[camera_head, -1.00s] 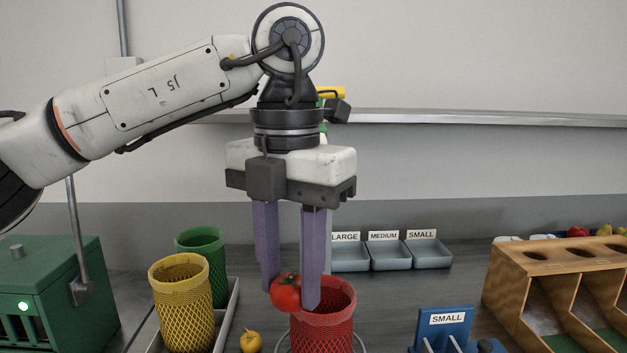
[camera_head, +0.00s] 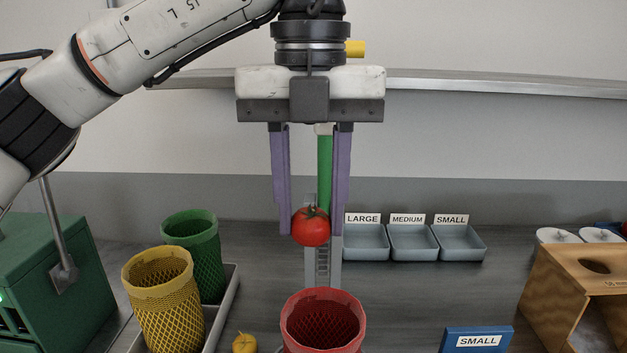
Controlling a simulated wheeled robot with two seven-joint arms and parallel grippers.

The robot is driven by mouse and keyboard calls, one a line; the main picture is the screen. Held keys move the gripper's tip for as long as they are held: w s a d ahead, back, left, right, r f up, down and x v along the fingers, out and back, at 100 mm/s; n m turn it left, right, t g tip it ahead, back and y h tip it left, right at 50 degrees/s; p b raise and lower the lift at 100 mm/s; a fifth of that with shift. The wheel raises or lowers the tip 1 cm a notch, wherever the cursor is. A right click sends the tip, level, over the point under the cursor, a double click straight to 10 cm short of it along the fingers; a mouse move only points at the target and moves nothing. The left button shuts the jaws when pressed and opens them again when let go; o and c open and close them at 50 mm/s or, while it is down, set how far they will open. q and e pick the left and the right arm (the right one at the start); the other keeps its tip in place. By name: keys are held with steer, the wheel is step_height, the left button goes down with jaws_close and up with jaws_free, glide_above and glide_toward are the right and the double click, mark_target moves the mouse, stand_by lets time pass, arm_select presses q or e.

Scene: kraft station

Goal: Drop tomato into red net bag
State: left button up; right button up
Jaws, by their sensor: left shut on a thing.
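My left gripper (camera_head: 311,222) points down with its two purple fingers on either side of a red tomato (camera_head: 311,229) with a green stem. It is shut on the tomato and holds it in the air. The red net bag (camera_head: 322,322) stands open at the bottom centre, its lower part cut off by the picture's edge. In the picture the tomato is above the bag's open mouth, apart from it and slightly left of its middle. My right gripper is not in view.
Yellow (camera_head: 164,310) and green (camera_head: 204,263) net bags stand in a tray at left. A yellow fruit (camera_head: 244,343) lies beside the red bag. Grey bins (camera_head: 411,253) labelled by size are at the back. A blue SMALL sign (camera_head: 476,340) and wooden rack (camera_head: 573,290) are at right.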

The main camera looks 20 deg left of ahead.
mark_target(312, 211)
arm_select(q)
step_height(312, 211, down, 2)
steer(key=shift+w+f+b, duration=0.1)
steer(key=shift+f+b, duration=0.05)
steer(key=shift+b, duration=0.15)
steer(key=o, duration=1.1)
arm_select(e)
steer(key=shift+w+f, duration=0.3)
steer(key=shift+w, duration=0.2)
arm_select(q)
step_height(312, 211, up, 8)
steer(key=shift+r+p, duration=0.15)
steer(key=shift+p, duration=0.45)
steer(key=shift+r, duration=0.95)
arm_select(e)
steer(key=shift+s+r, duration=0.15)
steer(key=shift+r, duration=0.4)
